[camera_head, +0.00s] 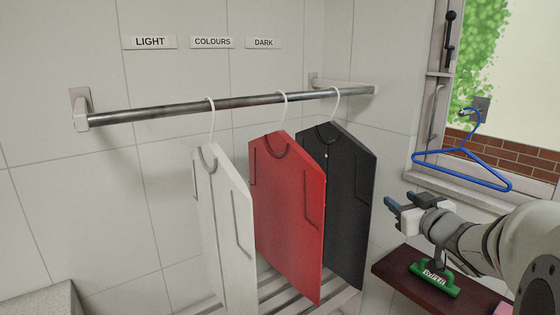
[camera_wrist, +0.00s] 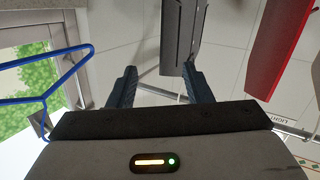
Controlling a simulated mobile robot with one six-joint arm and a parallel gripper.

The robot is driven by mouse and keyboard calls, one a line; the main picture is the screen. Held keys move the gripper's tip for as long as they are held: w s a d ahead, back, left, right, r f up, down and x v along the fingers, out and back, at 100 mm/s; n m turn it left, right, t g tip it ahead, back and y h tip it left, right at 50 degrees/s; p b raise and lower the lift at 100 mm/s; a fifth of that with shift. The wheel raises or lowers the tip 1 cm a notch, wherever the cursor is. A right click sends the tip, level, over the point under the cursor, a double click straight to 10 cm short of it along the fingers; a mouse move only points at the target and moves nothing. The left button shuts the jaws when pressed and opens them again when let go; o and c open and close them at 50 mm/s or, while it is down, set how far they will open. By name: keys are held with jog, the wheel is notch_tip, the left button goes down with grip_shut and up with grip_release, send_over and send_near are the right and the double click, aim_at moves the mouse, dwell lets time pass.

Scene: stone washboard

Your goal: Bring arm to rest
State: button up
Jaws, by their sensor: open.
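My gripper (camera_head: 390,208) is at the right in the head view, in front of the wall below the window and above a dark red shelf. Its two blue-grey fingers are apart with nothing between them. In the wrist view my gripper (camera_wrist: 160,84) is also open and empty, with the black garment (camera_wrist: 180,35) beyond the fingers. The white garment (camera_head: 220,220), red garment (camera_head: 285,210) and black garment (camera_head: 347,205) hang from the metal rail (camera_head: 235,103), apart from my gripper.
A blue hanger (camera_head: 465,170) hangs on a hook by the window, close above my arm. Wall labels read LIGHT (camera_head: 150,42), COLOURS (camera_head: 212,42) and DARK (camera_head: 263,42). Slats lie below the garments.

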jog(key=s+a+f+m+g+h, duration=0.1)
jog(key=s+a+f+g, duration=0.3)
jog(key=s, duration=0.4)
jog(key=s+a+f+m+g, duration=0.1)
jog(key=s+a+f+g, duration=0.3)
jog(key=s, duration=0.4)
jog(key=s+a+f+m+g+h, duration=0.1)
jog(key=s+a+f+g, duration=0.4)
jog(key=s+f, duration=0.2)
jog(key=shift+s+g+h, duration=0.3)
jog(key=shift+s+g, duration=0.1)
jog(key=shift+s, duration=0.7)
